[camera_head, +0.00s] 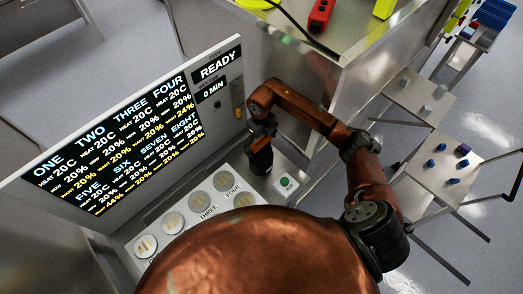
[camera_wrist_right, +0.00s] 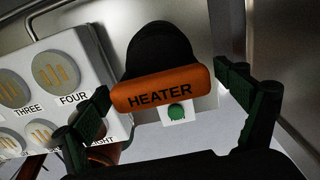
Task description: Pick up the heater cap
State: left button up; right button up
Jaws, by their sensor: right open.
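The heater cap (camera_wrist_right: 160,90) has an orange band lettered HEATER and a black rounded part behind it. In the right wrist view it lies between the fingertips of my right gripper (camera_wrist_right: 163,84), with a small gap on each side. The fingers are open, and I cannot tell how far the cap is beyond the tips. In the head view my right gripper (camera_head: 262,143) is low beside the screen's right end. The dark shapes there blend, so cap and fingers are hard to separate. My left gripper is not in view.
A display (camera_head: 125,130) reading READY stands behind a panel of round numbered plates (camera_head: 173,222). A green button (camera_head: 284,182) on a white block is right of the gripper. A metal cabinet (camera_head: 290,75) rises behind. Small tables (camera_head: 440,165) stand at right.

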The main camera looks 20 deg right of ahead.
aim_at(261, 151)
notch_tip(261, 151, down, 6)
jog(key=b, duration=0.2)
jog(key=shift+r+b, duration=0.2)
jog(key=shift+b, duration=0.15)
jog(key=shift+r, duration=0.1)
jog(key=shift+c, duration=0.7)
jog(key=c, duration=1.4)
jog(key=shift+c, duration=0.6)
jog(key=shift+r, duration=0.1)
